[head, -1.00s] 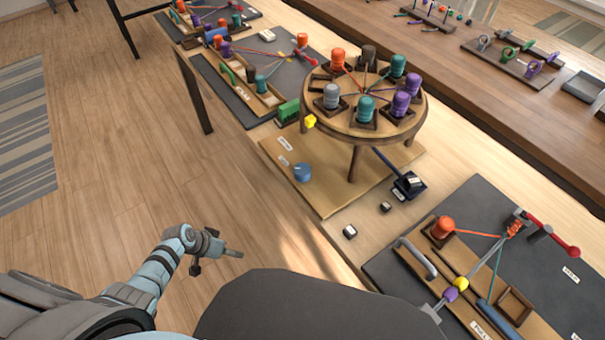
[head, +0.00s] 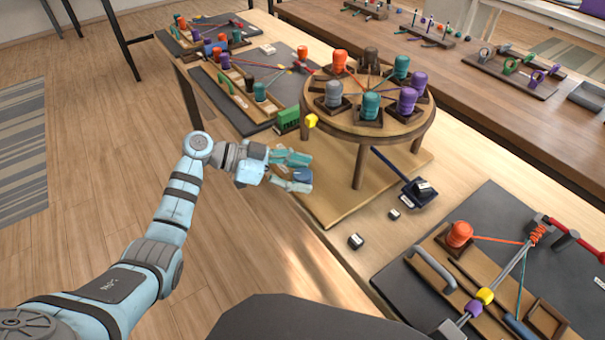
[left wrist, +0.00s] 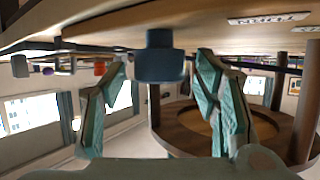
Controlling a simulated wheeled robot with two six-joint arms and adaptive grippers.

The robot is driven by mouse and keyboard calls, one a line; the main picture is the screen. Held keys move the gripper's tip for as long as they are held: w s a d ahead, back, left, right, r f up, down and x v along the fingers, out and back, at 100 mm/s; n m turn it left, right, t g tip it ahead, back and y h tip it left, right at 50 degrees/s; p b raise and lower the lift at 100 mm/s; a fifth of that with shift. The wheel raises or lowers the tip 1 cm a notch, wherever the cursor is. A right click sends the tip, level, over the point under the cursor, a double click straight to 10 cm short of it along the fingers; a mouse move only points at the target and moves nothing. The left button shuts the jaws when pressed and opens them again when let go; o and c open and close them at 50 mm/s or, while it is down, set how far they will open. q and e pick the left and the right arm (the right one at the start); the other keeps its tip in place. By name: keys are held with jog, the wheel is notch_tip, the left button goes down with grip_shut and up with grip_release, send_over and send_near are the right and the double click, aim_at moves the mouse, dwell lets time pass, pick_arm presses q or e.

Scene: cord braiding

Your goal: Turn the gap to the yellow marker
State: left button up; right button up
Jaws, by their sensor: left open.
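A round wooden braiding stand (head: 360,145) carries several coloured bobbins in dark holders around its top, with cords running to the middle. An empty-looking place (head: 318,82) shows at the disc's left edge, between the grey and orange bobbins. The yellow marker (head: 311,121) is fixed at the stand's near left rim. A blue knob (head: 303,175) stands on the wooden base below. My left gripper (head: 300,172) is open, its fingers on either side of the knob. In the left wrist view, the knob (left wrist: 160,57) shows upside down between the open fingers. My right gripper is out of view.
A green block (head: 288,118) stands left of the disc. A dark board with an orange bobbin (head: 460,234) is at lower right. Floor is open at left.

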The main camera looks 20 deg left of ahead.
pick_arm(q)
jog(key=shift+w+d+f, duration=0.1)
jog(key=shift+d+f, duration=0.05)
jog(key=shift+d, duration=0.15)
jog(key=c, duration=1.2)
jog(key=shift+n+t+y+p, duration=0.4)
jog(key=shift+n+t+p, duration=0.4)
jog(key=shift+p, duration=0.35)
jog(key=n+t+y+p, duration=0.2)
jog(key=p, duration=0.1)
jog(key=n+t+y+p, duration=0.2)
jog(key=n+t+p, duration=0.1)
jog(key=shift+d+r, duration=0.1)
jog(key=shift+r, duration=0.1)
jog(key=shift+f+n+t+y+p, duration=0.2)
jog(key=shift+n+t+y+p, duration=0.4)
jog(key=shift+n+y+p, duration=0.5)
